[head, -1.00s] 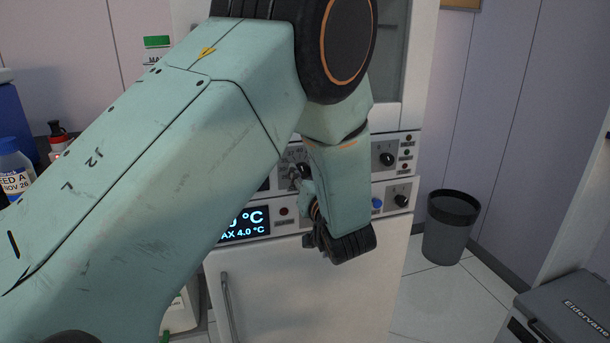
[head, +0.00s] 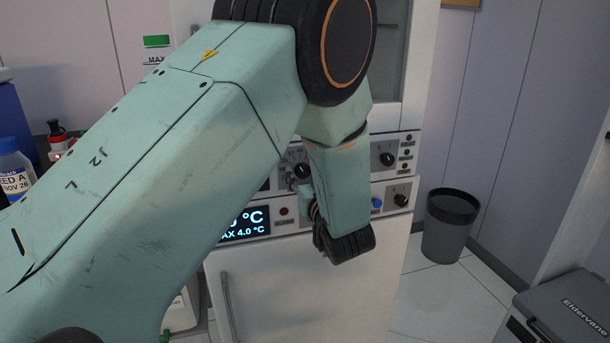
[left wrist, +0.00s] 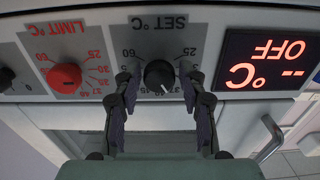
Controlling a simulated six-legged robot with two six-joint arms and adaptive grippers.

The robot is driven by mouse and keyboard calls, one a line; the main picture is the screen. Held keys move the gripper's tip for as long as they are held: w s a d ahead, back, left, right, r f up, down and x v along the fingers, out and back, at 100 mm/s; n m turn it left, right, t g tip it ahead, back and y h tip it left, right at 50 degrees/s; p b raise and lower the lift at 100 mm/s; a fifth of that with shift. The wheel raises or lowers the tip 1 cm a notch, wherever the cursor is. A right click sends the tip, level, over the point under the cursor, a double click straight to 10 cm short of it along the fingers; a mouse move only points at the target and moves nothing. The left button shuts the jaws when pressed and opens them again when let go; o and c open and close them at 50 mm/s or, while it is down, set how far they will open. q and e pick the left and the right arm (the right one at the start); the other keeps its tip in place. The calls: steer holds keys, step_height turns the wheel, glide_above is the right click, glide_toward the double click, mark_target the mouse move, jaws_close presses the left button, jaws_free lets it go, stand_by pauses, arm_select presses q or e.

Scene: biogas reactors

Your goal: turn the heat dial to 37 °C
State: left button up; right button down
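The heat dial is a black knob marked SET °C (left wrist: 159,75) on a light panel, upside down in the left wrist view. In the head view the black knob (head: 302,170) shows just beside my left forearm. Its scale shows 25 and 60; the lower numbers are small and partly hidden, so I cannot read the exact setting. My left gripper (left wrist: 158,82) is open, with one finger on each side of the dial and a visible gap to each. In the head view its fingers are mostly hidden behind my arm. My right gripper is not in view.
A red LIMIT °C dial (left wrist: 65,77) is close beside the left finger in the wrist view. A display (left wrist: 266,63) reads "-- °C OFF". Another display (head: 243,225) sits lower on the front. A bin (head: 450,226) stands right of the cabinet.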

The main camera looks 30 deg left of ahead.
arm_select(q)
steer(key=shift+o, duration=1)
steer(key=shift+d, duration=0.1)
steer(key=shift+r, duration=0.1)
step_height(320, 180, up, 10)
steer(key=shift+s+d, duration=0.1)
